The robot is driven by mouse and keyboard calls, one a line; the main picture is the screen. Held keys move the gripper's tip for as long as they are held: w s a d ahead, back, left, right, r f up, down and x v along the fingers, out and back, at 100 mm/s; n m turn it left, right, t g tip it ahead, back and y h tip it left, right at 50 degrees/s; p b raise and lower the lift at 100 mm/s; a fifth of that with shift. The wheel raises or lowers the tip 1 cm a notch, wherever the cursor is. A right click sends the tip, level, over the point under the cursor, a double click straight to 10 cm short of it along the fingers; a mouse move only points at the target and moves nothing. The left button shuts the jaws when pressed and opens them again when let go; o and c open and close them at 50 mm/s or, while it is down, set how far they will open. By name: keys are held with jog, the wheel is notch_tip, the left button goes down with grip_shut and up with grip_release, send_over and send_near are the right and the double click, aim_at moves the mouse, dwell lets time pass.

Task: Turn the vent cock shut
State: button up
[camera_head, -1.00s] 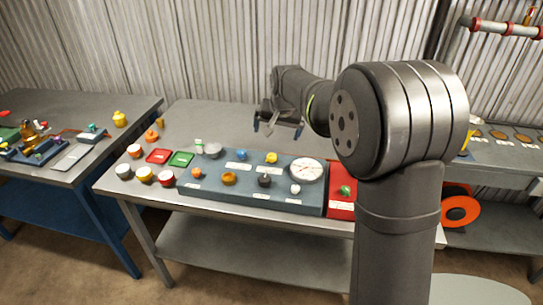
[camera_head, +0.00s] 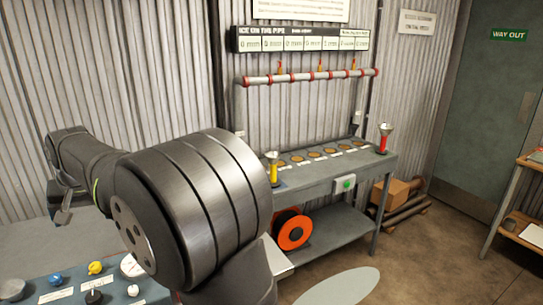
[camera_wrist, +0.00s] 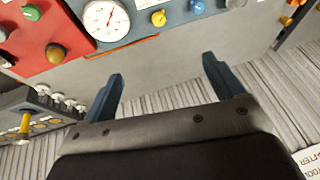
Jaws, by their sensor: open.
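The blue-grey control panel (camera_head: 40,298) is at the lower left of the head view, cut off by the frame and my arm. It carries a blue knob (camera_head: 56,278), a yellow knob (camera_head: 95,268), a dark knob (camera_head: 94,297), a white knob (camera_head: 133,290) and a white dial gauge (camera_head: 131,266). Its labels are too small to read, so I cannot tell which is the vent cock. In the wrist view, the gauge (camera_wrist: 106,20), yellow knob (camera_wrist: 158,18) and blue knob (camera_wrist: 196,7) lie beyond my gripper (camera_wrist: 163,68). My gripper is open, empty and apart from them.
A red panel (camera_wrist: 70,55) with a green knob (camera_wrist: 31,12) adjoins the gauge in the wrist view. A second bench (camera_head: 320,170) holds several brown discs below a pipe (camera_head: 310,75) with red fittings. An orange reel (camera_head: 292,232) sits underneath.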

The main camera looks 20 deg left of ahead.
jog(key=c, duration=0.7)
jog(key=shift+o, duration=0.2)
jog(key=n+g, duration=0.2)
jog(key=n, duration=0.7)
send_near(95, 265)
jog(key=x, duration=0.8)
jog(key=shift+s+f, duration=0.1)
jog(key=shift+f, duration=0.1)
jog(key=shift+c, duration=0.4)
jog(key=c, duration=0.9)
